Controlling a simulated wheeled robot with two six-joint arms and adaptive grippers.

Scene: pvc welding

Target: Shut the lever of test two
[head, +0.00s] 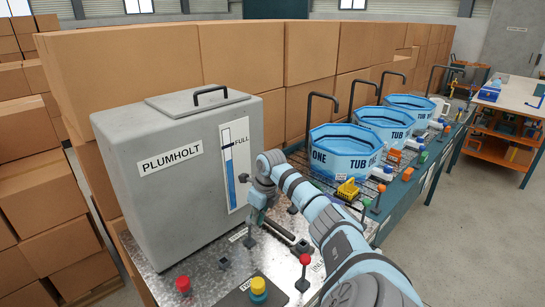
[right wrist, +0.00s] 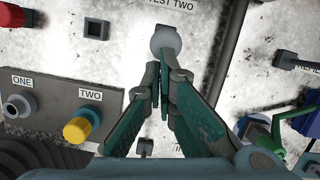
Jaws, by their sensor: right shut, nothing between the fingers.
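In the right wrist view, the label TEST TWO (right wrist: 172,4) shows at the top edge on the speckled metal top. A round grey knob (right wrist: 165,40) is just below it, probably the lever's end; its shaft and how far it is turned cannot be made out. My right gripper (right wrist: 166,75) is shut and empty, its green fingers pointing at the knob and overlapping its lower edge in the picture; contact is unclear. In the head view my right gripper (head: 254,215) hangs low in front of the grey PLUMHOLT tank (head: 165,200). My left gripper is not in view.
A yellow knob (right wrist: 82,124) marked TWO and a grey knob (right wrist: 17,105) marked ONE sit on a box at the left. A red-topped lever (head: 304,260) and red button (head: 183,285) stand on the bench. Blue tubs (head: 343,157) line the back; stacked cartons stand behind.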

